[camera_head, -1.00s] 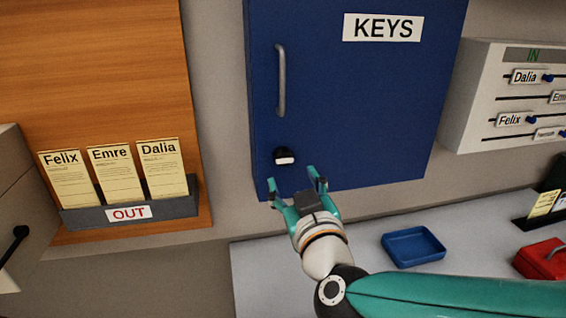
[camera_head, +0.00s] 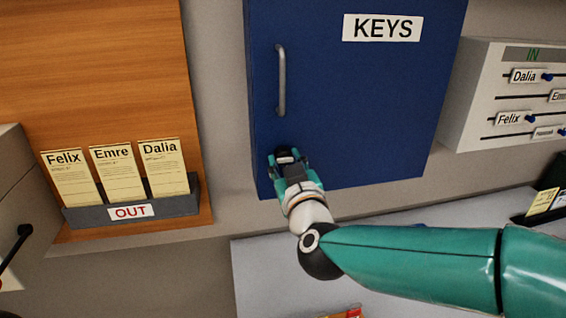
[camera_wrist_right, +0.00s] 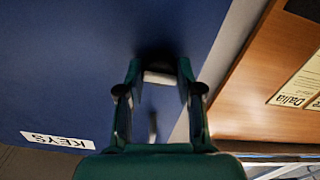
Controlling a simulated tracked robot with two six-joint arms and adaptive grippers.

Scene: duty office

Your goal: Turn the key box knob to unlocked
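The blue key box (camera_head: 360,100) hangs on the wall in the upper middle of the head view, with a KEYS label (camera_head: 381,28) and a grey vertical handle (camera_head: 281,80). Its dark knob with a pale bar (camera_head: 285,155) is below the handle, near the door's lower left corner. My right gripper (camera_head: 287,162) is at the knob, one finger on each side. In the right wrist view the knob (camera_wrist_right: 158,78) lies between the open fingers (camera_wrist_right: 158,88); firm contact cannot be made out. My left gripper is not in view.
At left, a grey OUT tray (camera_head: 182,207) holds cards on a wooden board (camera_head: 90,70). A white IN panel (camera_head: 478,95) with name sliders is at right. A pale counter (camera_head: 262,282) lies below, partly hidden by my right arm.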

